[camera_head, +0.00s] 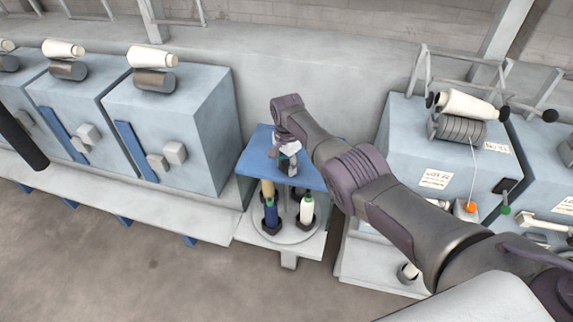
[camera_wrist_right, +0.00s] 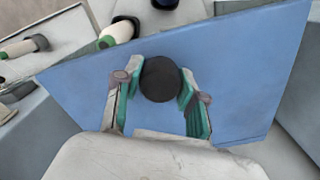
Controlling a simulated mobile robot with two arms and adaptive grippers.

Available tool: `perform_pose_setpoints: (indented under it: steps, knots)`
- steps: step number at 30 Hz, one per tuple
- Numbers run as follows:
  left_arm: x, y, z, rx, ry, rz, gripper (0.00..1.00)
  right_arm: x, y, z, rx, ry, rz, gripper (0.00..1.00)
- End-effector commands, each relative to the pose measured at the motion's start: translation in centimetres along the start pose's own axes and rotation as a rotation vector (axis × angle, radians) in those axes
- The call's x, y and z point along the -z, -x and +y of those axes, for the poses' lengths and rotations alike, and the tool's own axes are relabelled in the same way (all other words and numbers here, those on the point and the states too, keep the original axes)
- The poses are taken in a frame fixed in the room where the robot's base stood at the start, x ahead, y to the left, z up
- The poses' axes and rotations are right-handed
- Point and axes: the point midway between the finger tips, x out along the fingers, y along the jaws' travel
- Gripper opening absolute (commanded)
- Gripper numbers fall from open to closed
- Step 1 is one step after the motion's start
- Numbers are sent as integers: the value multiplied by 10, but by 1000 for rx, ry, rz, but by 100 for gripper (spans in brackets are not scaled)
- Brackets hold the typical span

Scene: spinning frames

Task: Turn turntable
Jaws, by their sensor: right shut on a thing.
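The turntable (camera_head: 292,232) stands in the gap between the machines. It has a round grey base and a blue top plate (camera_head: 258,158), with bobbins standing upright below the plate. A blue bobbin (camera_head: 271,213) and a white one (camera_head: 307,210) show at the front, and a tan one (camera_head: 267,188) behind. My right gripper (camera_head: 288,160) is over the blue plate. In the right wrist view its green-padded fingers are shut on a round black knob (camera_wrist_right: 160,79) on the blue plate (camera_wrist_right: 235,75). My left gripper is not in view.
Blue-grey machine boxes (camera_head: 175,125) with white rolls stand left of the turntable. Another machine (camera_head: 400,130) with a large white roll (camera_head: 465,104), an orange button (camera_head: 470,207) and paper labels stands close on the right. Open floor (camera_head: 130,270) lies in front.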

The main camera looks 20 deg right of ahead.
Motion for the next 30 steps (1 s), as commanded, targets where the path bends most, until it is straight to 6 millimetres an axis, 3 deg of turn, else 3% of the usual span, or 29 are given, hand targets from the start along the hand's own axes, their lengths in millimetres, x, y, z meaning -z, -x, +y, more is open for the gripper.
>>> perform_pose_setpoints:
  steps: [30]
  knots:
    - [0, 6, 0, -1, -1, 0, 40, 2, 2, -1, 7, -509, 4, 0]
